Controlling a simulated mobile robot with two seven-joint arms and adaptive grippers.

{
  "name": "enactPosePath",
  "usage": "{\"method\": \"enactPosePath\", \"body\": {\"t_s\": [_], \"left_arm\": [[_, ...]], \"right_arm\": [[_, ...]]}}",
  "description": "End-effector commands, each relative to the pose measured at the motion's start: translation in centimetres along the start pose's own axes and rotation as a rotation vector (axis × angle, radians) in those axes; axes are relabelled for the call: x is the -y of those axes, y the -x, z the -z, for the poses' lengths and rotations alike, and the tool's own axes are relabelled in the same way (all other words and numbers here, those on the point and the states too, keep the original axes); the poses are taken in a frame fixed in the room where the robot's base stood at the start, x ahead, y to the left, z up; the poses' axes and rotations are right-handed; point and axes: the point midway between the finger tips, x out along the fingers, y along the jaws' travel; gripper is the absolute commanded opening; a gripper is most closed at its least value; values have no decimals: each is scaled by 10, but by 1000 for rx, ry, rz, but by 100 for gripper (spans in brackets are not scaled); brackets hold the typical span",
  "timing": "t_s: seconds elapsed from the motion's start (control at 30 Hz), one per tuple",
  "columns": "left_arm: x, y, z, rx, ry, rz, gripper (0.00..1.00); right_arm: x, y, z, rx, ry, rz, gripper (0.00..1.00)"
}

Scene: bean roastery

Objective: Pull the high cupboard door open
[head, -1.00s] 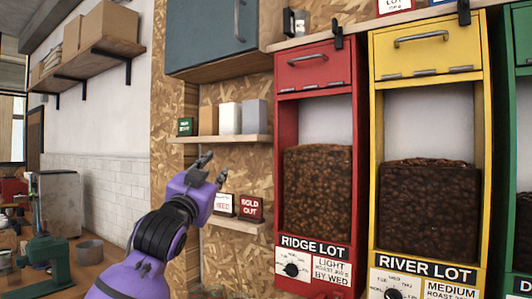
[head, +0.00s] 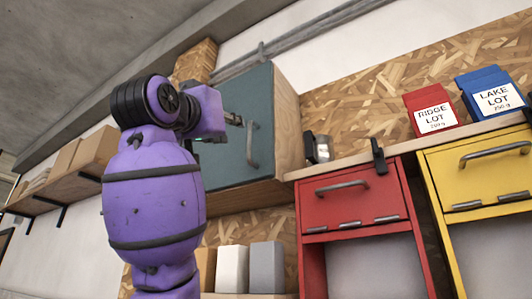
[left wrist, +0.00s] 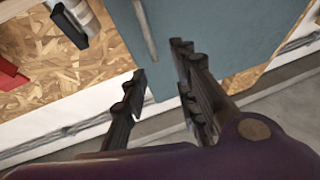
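The high cupboard's teal door (head: 225,165) looks closed in the head view, with a vertical grey bar handle (head: 253,146) near its right edge. My left gripper (head: 236,120) is in front of the door, just left of the handle's upper part, partly hidden by its own wrist. In the left wrist view the two dark fingers of my left gripper (left wrist: 160,62) are apart with nothing between them. The handle (left wrist: 146,30) lies beyond the fingertips there, on the teal door (left wrist: 225,25). I see no contact with the handle. My right gripper is not in view.
Boxes stand on a lower shelf.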

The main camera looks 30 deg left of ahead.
Motion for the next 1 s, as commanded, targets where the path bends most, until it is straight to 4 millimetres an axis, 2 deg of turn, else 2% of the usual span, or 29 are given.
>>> {"method": "enactPosePath", "body": {"t_s": [0.1, 0.2, 0.47, 0.63, 0.8, 1.0], "left_arm": [[-2, 0, -18, 77, 3, -6, 27], [-2, -4, -24, 102, 4, -7, 27], [-2, -43, -28, 103, 5, -5, 27], [-3, -66, -30, 102, 4, -6, 27], [-3, -76, -31, 100, 3, -6, 27], [-3, -78, -31, 99, 3, -6, 27]], "right_arm": [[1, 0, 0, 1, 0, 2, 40], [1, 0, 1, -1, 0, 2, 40], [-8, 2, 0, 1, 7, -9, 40], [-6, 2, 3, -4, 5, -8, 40], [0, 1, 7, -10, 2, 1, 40], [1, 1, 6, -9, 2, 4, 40]]}}
